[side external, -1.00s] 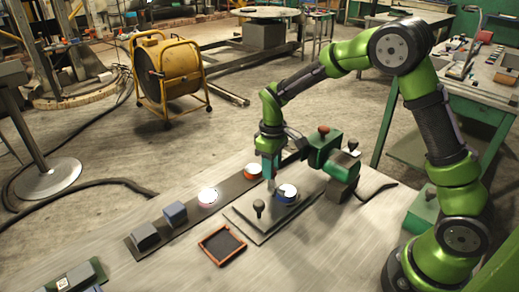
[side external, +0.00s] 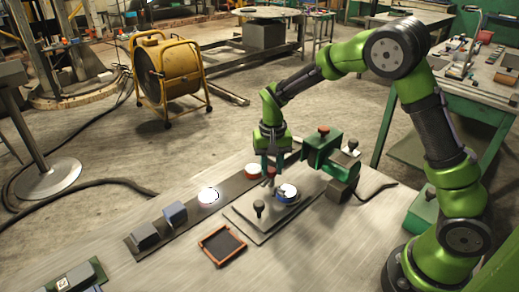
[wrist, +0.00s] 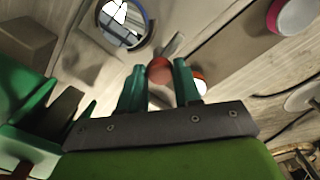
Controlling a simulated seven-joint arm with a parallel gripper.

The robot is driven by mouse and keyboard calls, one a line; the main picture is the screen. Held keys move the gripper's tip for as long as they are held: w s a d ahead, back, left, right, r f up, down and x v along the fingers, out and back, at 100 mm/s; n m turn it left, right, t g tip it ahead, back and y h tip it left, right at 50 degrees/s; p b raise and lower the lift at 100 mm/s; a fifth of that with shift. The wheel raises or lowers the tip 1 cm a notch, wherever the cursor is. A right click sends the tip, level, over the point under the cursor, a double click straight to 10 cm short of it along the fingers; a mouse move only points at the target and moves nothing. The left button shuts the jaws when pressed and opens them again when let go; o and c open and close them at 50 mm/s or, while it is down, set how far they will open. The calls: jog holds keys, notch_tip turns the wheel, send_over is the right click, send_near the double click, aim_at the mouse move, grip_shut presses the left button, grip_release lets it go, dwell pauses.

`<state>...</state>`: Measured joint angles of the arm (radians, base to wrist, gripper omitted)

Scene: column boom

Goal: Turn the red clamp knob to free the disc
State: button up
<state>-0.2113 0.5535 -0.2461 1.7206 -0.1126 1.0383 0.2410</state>
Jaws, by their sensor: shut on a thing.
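My gripper (side external: 270,172) points down at the fixture plate (side external: 250,226). In the wrist view its two green fingers (wrist: 160,76) stand on either side of the red clamp knob (wrist: 159,70) and are shut on it. The knob also shows between the fingers in the side view (side external: 270,171). A grey clamp bar (wrist: 173,46) extends from beside the knob. The disc (side external: 287,190), pale and shiny with a blue rim, sits on the plate; in the wrist view (wrist: 123,20) the bar appears beside it, apart from its rim.
A dark strip (side external: 188,207) behind the plate carries a white-and-red round piece (side external: 253,169), a bright round piece (side external: 208,195) and small blocks. A black-knobbed post (side external: 258,207) stands on the plate. A green machine (side external: 323,152) is close on the right. An orange-rimmed tray (side external: 222,245) lies in front.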

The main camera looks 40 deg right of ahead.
aim_at(271, 168)
jog(key=shift+r+m, duration=0.1)
jog(key=shift+m, duration=0.7)
jog(key=o, duration=1.1)
jog(key=shift+c, duration=0.2)
notch_tip(271, 168, up, 17)
jog(key=shift+w, duration=0.1)
jog(key=s+a+r+n+t+y, duration=0.1)
jog(key=s+n+t, duration=0.3)
jog(key=s, duration=1.6)
jog(key=a+t+y, duration=0.1)
jog(key=t, duration=0.2)
jog(key=shift+s+a+n, duration=0.15)
jog(key=shift+s+n, duration=0.15)
jog(key=shift+n, duration=0.1)
